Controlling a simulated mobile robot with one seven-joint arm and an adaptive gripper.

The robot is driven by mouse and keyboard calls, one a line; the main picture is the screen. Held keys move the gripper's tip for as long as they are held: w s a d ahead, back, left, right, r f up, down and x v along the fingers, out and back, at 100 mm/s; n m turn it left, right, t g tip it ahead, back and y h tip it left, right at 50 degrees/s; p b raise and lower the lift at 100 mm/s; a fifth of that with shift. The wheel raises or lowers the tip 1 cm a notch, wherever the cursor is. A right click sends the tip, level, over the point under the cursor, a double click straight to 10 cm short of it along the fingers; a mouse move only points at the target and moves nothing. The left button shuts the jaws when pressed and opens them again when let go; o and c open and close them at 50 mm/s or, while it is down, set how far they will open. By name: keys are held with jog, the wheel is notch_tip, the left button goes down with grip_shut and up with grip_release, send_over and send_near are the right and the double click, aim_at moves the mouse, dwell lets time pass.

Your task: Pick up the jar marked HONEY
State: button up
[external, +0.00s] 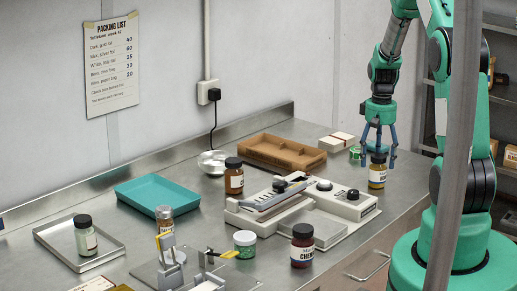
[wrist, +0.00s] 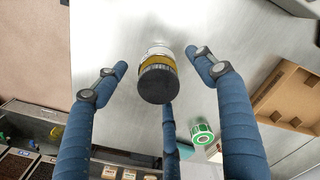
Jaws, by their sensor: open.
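A jar with a dark lid and an amber body (external: 377,173) stands upright at the right end of the metal bench. Its label is too small to read in the external view. My gripper (external: 379,150) is right above it, pointing down, with its fingers apart. In the wrist view the jar (wrist: 158,78) shows lid-first between the spread blue fingers of my gripper (wrist: 160,75), with clear gaps to the fingers on both sides. Another dark-lidded jar (external: 234,178), brownish with a pale label, stands left of the grey machine. A dark-red jar (external: 302,247) with a partly readable "CHE" label stands at the front.
A green tape roll (external: 356,152) and white boxes (external: 335,143) lie just behind the jar under my gripper. A brown tray (external: 282,153) and the grey machine (external: 300,207) are to its left. A teal tray (external: 158,190) lies farther left. The bench's right edge is close.

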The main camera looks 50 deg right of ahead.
aim_at(377, 175)
jog(key=shift+f, duration=0.85)
jog(key=shift+d+f, duration=0.15)
jog(key=shift+f, duration=2.45)
jog(key=shift+c, duration=0.6)
jog(key=c, duration=1.3)
jog(key=shift+r, duration=0.15)
jog(key=shift+c, duration=0.2)
jog(key=shift+r, duration=4.95)
